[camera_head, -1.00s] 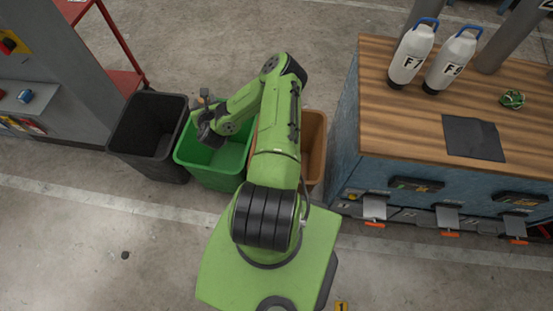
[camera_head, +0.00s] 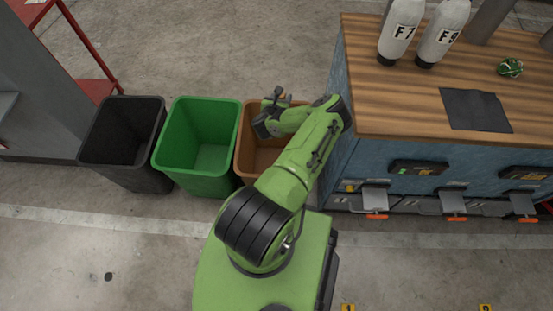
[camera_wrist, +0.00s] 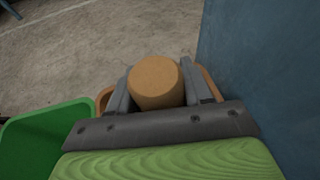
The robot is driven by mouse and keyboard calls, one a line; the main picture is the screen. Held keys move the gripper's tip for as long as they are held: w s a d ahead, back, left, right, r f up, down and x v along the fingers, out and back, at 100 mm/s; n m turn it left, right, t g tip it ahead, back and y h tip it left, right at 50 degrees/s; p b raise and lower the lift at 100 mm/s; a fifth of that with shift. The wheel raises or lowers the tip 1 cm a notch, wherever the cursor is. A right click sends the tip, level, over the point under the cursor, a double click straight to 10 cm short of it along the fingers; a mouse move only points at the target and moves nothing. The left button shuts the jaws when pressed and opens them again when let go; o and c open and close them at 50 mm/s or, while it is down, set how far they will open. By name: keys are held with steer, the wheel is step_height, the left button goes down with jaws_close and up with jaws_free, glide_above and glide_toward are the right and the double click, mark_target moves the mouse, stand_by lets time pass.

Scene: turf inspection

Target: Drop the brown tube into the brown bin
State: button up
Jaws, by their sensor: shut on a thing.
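The brown tube (camera_wrist: 156,82) shows end-on in the wrist view, held between the two fingers of my gripper (camera_wrist: 158,88). The gripper is shut on it. In the head view my gripper (camera_head: 272,104) is over the far part of the brown bin (camera_head: 246,140), and the tube cannot be made out clearly there. The bin is open-topped and partly hidden by my arm. In the wrist view bits of the bin's rim (camera_wrist: 104,98) show on both sides of the fingers, behind the tube.
A green bin (camera_head: 198,145) stands just left of the brown bin, and a black bin (camera_head: 124,140) is left of that. A blue workbench (camera_head: 345,130) with a wooden top stands close on the right. Two white bottles (camera_head: 400,32) stand on it. Bare floor lies behind the bins.

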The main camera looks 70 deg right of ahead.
step_height(320, 180, down, 5)
steer(key=b, duration=0.5)
steer(key=shift+f, duration=0.2)
steer(key=o, duration=1.4)
steer(key=shift+a, duration=0.15)
steer(key=p+v, duration=0.3)
steer(key=v, duration=1.2)
steer(key=shift+a+r, duration=0.1)
steer(key=shift+a, duration=0.2)
steer(key=shift+w, duration=0.1)
